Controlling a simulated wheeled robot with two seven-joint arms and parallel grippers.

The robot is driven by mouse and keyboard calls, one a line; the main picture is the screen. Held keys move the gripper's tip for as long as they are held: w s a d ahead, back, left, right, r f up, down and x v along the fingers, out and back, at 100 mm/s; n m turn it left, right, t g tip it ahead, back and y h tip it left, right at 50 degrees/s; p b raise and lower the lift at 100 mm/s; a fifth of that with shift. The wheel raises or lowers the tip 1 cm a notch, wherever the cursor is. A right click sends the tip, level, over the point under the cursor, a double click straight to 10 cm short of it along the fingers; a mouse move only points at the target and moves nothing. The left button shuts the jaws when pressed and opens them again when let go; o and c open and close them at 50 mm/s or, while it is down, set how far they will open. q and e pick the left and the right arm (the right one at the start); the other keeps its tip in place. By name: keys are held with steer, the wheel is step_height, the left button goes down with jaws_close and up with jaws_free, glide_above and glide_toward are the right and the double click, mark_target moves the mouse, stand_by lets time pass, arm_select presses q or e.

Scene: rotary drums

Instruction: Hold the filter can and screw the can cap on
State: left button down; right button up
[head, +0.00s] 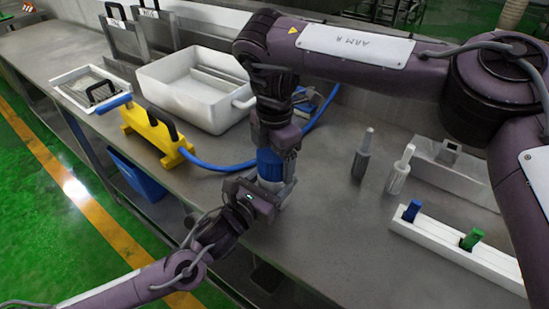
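The blue can cap (268,163) is in the middle of the table area, directly below my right gripper (276,148). The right gripper points down, and its fingers are closed around the cap's upper part. The filter can (270,184) shows as a short pale band under the cap, the two in line and upright. My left gripper (268,197) comes in from the lower left, its fingers around the can at the front. The grippers hide most of the can and its lower end. I cannot tell how tightly cap and can meet.
A white basin (190,88) and a yellow block with black handles (155,135) stand left, with a blue hose (215,168) running behind the can. Bare table lies between.

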steer(key=shift+o, duration=1.1)
steer(key=shift+r, duration=2.3)
steer(key=shift+c, duration=0.4)
